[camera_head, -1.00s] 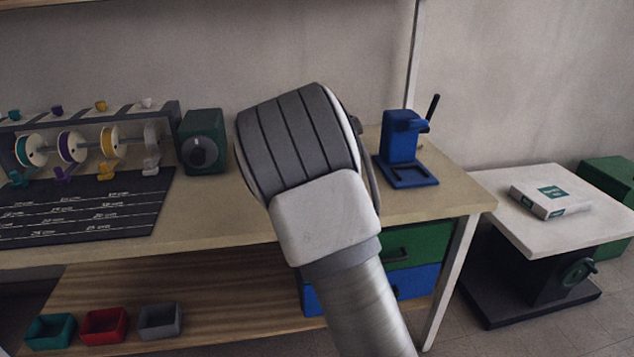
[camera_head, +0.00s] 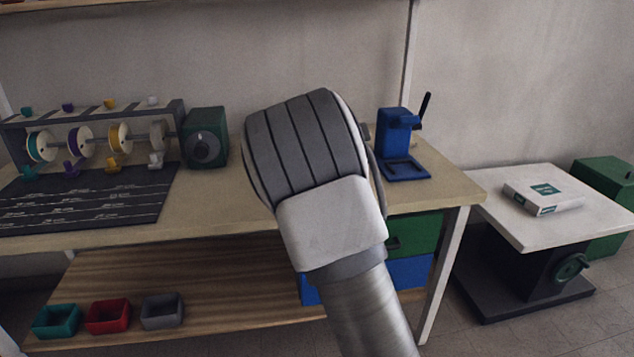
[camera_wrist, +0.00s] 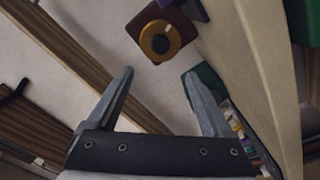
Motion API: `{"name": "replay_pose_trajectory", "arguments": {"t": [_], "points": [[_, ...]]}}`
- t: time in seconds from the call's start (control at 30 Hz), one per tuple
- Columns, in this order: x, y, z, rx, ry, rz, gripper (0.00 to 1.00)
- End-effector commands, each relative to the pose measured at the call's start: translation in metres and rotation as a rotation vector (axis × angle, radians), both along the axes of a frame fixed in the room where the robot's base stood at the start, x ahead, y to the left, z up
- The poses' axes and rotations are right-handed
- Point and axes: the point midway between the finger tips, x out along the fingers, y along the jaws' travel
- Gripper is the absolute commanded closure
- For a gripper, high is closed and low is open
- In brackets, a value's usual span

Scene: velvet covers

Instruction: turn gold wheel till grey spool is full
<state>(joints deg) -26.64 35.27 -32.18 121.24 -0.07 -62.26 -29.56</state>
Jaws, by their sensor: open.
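The spool rack (camera_head: 92,113) stands at the left of the workbench with teal, purple, gold and grey spools. The grey spool (camera_head: 158,136) is the rightmost one; how much is wound on it is too small to tell. In the wrist view a gold wheel (camera_wrist: 174,35) with a dark centre sits on a brown box (camera_wrist: 143,20). I cannot make out this wheel in the head view, where my arm covers part of the bench. My gripper (camera_wrist: 159,75) is open and empty, with the gold wheel apart from it, beyond the fingertips.
A green box with a dark dial (camera_head: 207,149) stands right of the rack. A blue lever press (camera_head: 398,140) is near the bench's right end. A white table (camera_head: 520,225) holds a book (camera_head: 541,197). Small bins, one red (camera_head: 107,318), sit on the lower shelf.

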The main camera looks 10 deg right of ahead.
Motion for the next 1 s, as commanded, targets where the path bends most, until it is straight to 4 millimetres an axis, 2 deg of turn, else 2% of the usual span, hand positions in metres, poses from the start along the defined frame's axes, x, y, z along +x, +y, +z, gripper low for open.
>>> {"name": "replay_pose_trajectory", "arguments": {"t": [0.73,0.87,1.0], "points": [[0.0,-0.003,0.003,0.021,0.015,-0.011,0.16],[-0.01,-0.014,0.011,0.108,0.078,-0.051,0.16],[-0.032,-0.025,0.023,0.253,0.193,-0.103,0.16]]}}
